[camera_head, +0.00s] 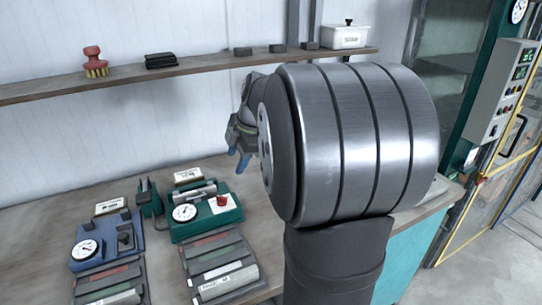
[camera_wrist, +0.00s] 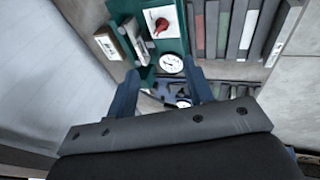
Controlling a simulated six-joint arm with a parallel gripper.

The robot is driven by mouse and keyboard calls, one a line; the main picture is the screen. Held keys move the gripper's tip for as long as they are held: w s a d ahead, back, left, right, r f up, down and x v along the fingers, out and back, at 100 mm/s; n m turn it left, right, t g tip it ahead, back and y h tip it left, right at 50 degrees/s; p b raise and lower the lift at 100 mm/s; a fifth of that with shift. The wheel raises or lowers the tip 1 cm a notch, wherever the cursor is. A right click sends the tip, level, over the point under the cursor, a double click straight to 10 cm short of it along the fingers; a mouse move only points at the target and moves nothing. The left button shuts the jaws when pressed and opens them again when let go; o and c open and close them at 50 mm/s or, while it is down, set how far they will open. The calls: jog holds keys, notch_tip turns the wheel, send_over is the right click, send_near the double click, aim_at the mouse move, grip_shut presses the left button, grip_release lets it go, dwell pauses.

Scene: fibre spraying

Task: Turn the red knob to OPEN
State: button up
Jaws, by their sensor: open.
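The red knob (camera_head: 222,200) sits on a white plate on the green device (camera_head: 185,233) on the bench. The device also carries a round gauge (camera_head: 184,213). In the wrist view the red knob (camera_wrist: 161,25) is near the top, with its pointer toward the lower left; the lettering on the plate is too small to read. My gripper (camera_head: 240,160) is above and behind the device in the head view, apart from it. In the wrist view its two blue fingers (camera_wrist: 163,80) are spread with nothing gripped, and the knob lies beyond their tips.
A blue device with a gauge (camera_head: 88,249) stands left of the green one. Racks of binder-like blocks (camera_head: 220,262) lie in front of both. My arm hides the bench's right part.

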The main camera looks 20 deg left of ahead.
jog(key=shift+a, duration=0.25)
jog(key=shift+c, duration=1.1)
jog(key=r+m+g+h, duration=0.1)
jog(key=m+h, duration=0.3)
jog(key=m, duration=0.6)
send_over(226, 198)
notch_tip(226, 198, down, 17)
jog(key=shift+d+f, duration=0.1)
jog(key=shift+f, duration=0.1)
jog(key=shift+c, duration=0.4)
grip_shut()
